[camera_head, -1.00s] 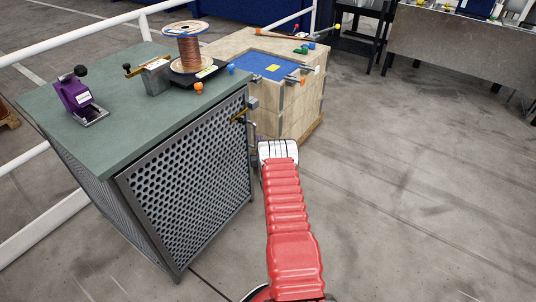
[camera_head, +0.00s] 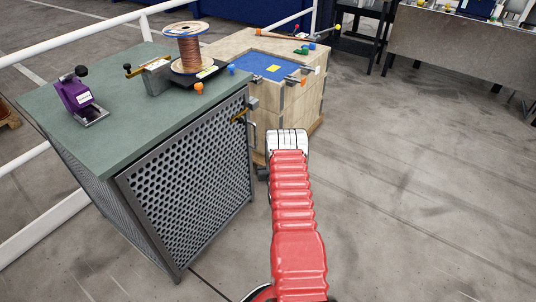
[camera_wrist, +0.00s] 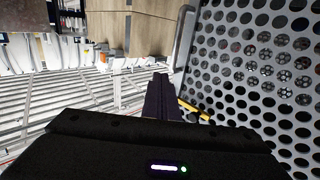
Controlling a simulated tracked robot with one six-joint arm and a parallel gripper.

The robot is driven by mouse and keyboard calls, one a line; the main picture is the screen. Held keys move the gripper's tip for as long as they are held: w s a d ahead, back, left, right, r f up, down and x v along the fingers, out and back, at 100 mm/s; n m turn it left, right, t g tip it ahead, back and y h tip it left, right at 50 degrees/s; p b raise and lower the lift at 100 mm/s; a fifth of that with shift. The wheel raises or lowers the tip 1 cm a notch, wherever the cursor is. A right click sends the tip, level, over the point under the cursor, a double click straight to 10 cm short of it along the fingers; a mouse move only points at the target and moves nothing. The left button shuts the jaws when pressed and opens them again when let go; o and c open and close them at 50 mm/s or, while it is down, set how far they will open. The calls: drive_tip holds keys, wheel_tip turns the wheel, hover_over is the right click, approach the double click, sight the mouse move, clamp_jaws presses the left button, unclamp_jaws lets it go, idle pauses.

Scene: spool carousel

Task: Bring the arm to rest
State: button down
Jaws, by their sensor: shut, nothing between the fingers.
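My arm, in a red ribbed sleeve, reaches forward in the head view, in the gap to the right of the green-topped cabinet (camera_head: 120,120). My gripper is hidden behind its grey wrist in the head view. In the wrist view the dark fingers of my gripper (camera_wrist: 161,82) are together, with nothing seen between them. They are close in front of the cabinet's perforated door (camera_wrist: 262,70), which fills the right side. I cannot tell the exact distance between them.
The cabinet top holds a copper wire spool (camera_head: 188,50), a purple clamp-like device (camera_head: 78,97) and an orange knob (camera_head: 199,88). A wooden crate (camera_head: 300,105) with a blue inset stands behind my wrist. Open concrete floor (camera_head: 430,190) lies to the right.

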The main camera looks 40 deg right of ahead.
idle(0.4)
drive_tip(key=s+a+f+g+y, duration=0.3)
drive_tip(key=s+f+g+y, duration=0.15)
drive_tip(key=f, duration=0.85)
drive_tip(key=s+a+r+g+y, duration=0.2)
drive_tip(key=s+a+g, duration=0.2)
drive_tip(key=a, duration=0.1)
drive_tip(key=s+a+r+n+y, duration=0.1)
drive_tip(key=s+a+r, duration=0.6)
drive_tip(key=a+r, duration=0.7)
drive_tip(key=s+a+r+n+y, duration=0.1)
drive_tip(key=s+a+r+n, duration=0.2)
drive_tip(key=s+a+r, duration=0.5)
drive_tip(key=s+a+r+n+y, duration=0.2)
drive_tip(key=s+a+r, duration=0.6)
drive_tip(key=a+r, duration=1.3)
wheel_tip(320, 180, up, 9)
drive_tip(key=shift+s+f+n, duration=0.15)
drive_tip(key=shift+f+n, duration=0.05)
drive_tip(key=shift+n, duration=0.4)
